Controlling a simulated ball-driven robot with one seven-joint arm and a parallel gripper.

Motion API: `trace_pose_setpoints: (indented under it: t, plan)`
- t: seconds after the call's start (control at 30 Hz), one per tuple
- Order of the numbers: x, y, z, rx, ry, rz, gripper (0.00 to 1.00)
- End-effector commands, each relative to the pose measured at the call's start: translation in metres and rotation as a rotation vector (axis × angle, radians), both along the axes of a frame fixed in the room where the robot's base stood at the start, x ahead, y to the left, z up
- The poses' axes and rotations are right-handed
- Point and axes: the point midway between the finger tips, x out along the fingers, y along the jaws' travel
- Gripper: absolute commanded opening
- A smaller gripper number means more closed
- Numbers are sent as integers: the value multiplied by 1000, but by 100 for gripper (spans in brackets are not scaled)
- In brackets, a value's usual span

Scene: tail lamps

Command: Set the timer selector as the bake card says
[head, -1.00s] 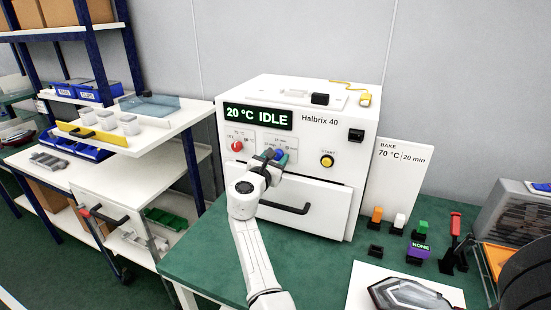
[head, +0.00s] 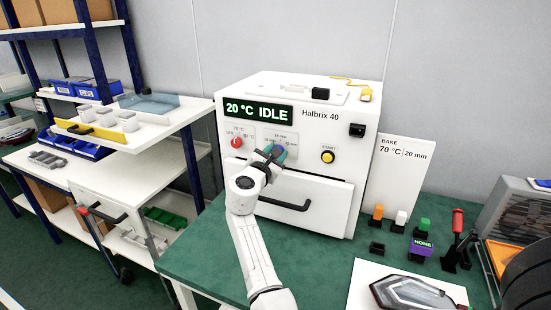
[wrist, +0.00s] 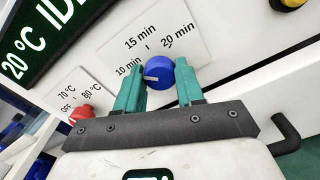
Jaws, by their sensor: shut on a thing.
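The timer selector is a blue knob (wrist: 158,72) on the oven front, below labels for 10, 15 and 20 min; it also shows in the head view (head: 278,151). My gripper (wrist: 160,80) has its two teal fingers on either side of the knob and is shut on it. In the wrist view the knob's white mark points left, towards the 10 min side; its exact setting is hard to tell. The bake card (head: 404,170) stands right of the oven and reads 70 °C, 20 min. My gripper also shows in the head view (head: 268,154).
The white oven (head: 335,140) displays 20 °C IDLE. A red temperature knob (head: 237,142) sits left of the selector and a yellow start button (head: 328,157) right. The drawer handle (head: 285,204) juts out below. A tail lamp (head: 412,292) lies at the front right.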

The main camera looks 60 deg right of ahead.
Motion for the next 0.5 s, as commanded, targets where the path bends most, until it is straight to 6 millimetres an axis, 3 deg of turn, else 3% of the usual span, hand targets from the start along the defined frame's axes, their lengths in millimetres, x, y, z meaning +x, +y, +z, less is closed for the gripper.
trace_pose_setpoints:
  t: [0.5]
  plan:
    - [-1,-1,-6,37,-485,-2,7]
